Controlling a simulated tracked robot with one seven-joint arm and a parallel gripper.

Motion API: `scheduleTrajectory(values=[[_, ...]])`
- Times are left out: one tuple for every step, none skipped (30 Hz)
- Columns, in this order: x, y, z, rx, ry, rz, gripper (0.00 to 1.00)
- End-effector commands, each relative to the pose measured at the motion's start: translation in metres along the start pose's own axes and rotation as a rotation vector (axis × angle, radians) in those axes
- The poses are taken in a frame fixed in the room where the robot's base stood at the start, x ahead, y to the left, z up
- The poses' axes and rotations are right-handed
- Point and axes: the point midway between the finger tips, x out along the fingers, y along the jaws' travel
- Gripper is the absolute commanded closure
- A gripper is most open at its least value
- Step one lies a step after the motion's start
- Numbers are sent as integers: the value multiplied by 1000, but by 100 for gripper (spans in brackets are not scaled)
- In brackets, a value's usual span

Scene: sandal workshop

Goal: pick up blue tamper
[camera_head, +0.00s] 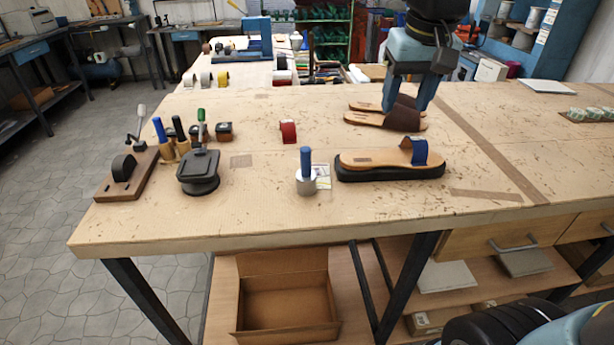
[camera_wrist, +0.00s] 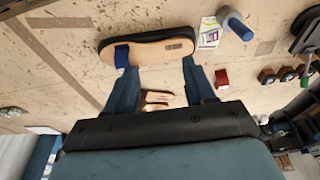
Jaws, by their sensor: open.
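The blue tamper (camera_head: 306,172) stands upright on the workbench, with a blue handle above a silver cylindrical base. It is left of the black-soled sandal. In the wrist view the tamper (camera_wrist: 235,25) shows near the top, right of the fingers and well apart from them. My gripper (camera_head: 405,104) is open and empty, over the brown-strapped sandals to the right of and behind the tamper. Its two blue fingers (camera_wrist: 160,72) also show in the wrist view, spread apart. A small printed card lies partly hidden behind the tamper in the head view.
A blue-strapped sandal (camera_head: 380,158) lies close right of the tamper; brown-strapped sandals (camera_head: 375,120) lie behind it. A red roll (camera_head: 288,132) stands behind the tamper. A black press (camera_head: 199,172) and a tool holder stand left. Bare bench lies around the tamper's front and left.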

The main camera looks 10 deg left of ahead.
Motion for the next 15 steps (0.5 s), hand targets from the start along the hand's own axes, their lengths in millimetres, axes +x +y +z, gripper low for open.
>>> scheduleTrajectory(values=[[4, -18, -11, -33, -30, -4, 46], [6, -28, -17, -46, -44, -5, 46], [8, -42, -23, -67, -65, -7, 46], [10, -53, -28, -82, -79, -7, 46], [12, -64, -32, -96, -93, -8, 46], [15, -78, -37, -115, -113, -8, 46], [17, -88, -40, -128, -127, -8, 46], [19, -98, -43, -141, -139, -8, 46], [22, -111, -46, -158, -155, -7, 46], [24, -120, -48, -169, -167, -6, 46], [25, -129, -50, -178, -175, -6, 46], [28, -138, -51, -189, -188, -5, 46], [29, -145, -52, -198, -196, -4, 46], [31, -151, -53, -205, -204, -3, 46], [32, -158, -54, -212, -211, -2, 46]])
